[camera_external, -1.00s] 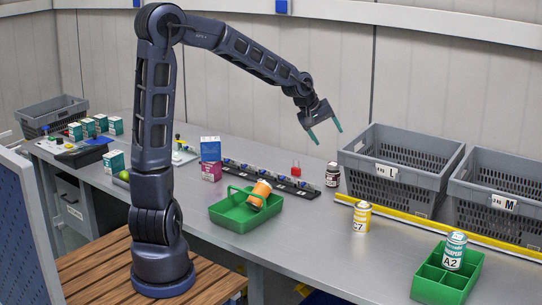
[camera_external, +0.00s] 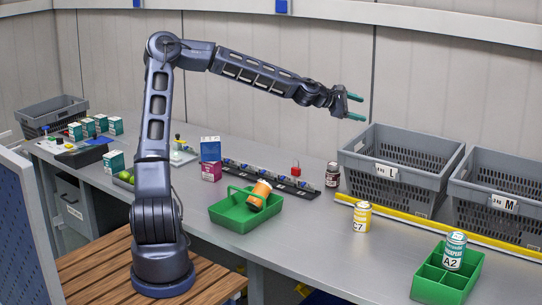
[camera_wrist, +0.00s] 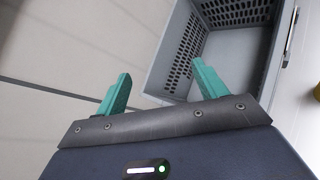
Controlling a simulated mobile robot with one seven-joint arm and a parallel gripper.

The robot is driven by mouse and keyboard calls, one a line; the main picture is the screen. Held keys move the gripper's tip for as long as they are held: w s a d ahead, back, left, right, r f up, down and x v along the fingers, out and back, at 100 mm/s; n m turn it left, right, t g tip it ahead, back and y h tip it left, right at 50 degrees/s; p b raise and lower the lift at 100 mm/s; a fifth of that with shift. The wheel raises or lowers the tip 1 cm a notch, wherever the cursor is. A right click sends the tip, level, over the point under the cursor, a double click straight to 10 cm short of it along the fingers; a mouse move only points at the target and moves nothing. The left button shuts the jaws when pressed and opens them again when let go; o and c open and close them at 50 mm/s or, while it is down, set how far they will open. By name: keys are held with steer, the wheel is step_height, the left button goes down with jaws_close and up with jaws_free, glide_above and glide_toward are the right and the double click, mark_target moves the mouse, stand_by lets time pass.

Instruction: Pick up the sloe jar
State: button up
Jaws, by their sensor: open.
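A small dark jar (camera_external: 332,175) with a pale label stands upright on the bench, just left of the grey tote marked L. It fits the sloe jar, but its label is too small to read. My gripper (camera_external: 356,107) is open and empty, high above the bench, its teal fingers pointing right. In the picture it is above and slightly right of the dark jar, apart from it. In the wrist view my gripper (camera_wrist: 161,72) shows spread fingers with nothing between them. The dark jar is not seen in that view.
Grey tote L (camera_external: 354,152) and grey tote M (camera_external: 468,188) stand behind a yellow strip. A yellow C7 can (camera_external: 362,217), a green divided tray (camera_external: 428,288) with an A2 can (camera_external: 454,252), and a green tray (camera_external: 228,219) with an orange container (camera_external: 259,194) stand in front.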

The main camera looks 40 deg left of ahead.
steer(key=w+a+r+n+t, duration=0.3)
steer(key=w+a+r+n, duration=0.1)
steer(key=a+r+n, duration=0.15)
step_height(320, 180, up, 4)
steer(key=n+t+y, duration=0.1)
steer(key=n+t, duration=0.1)
steer(key=n, duration=0.2)
glide_above(334, 164)
steer(key=s, duration=0.1)
steer(key=f, duration=2)
steer(key=a+f, duration=0.1)
steer(key=f, duration=0.9)
steer(key=shift+f, duration=1.5)
step_height(334, 164, down, 4)
steer(key=shift+r, duration=0.15)
steer(key=shift+w+d+f, duration=0.25)
steer(key=shift+w+d, duration=0.2)
steer(key=shift+w, duration=0.3)
steer(key=shift+w+d, duration=0.2)
steer(key=shift+w, duration=0.35)
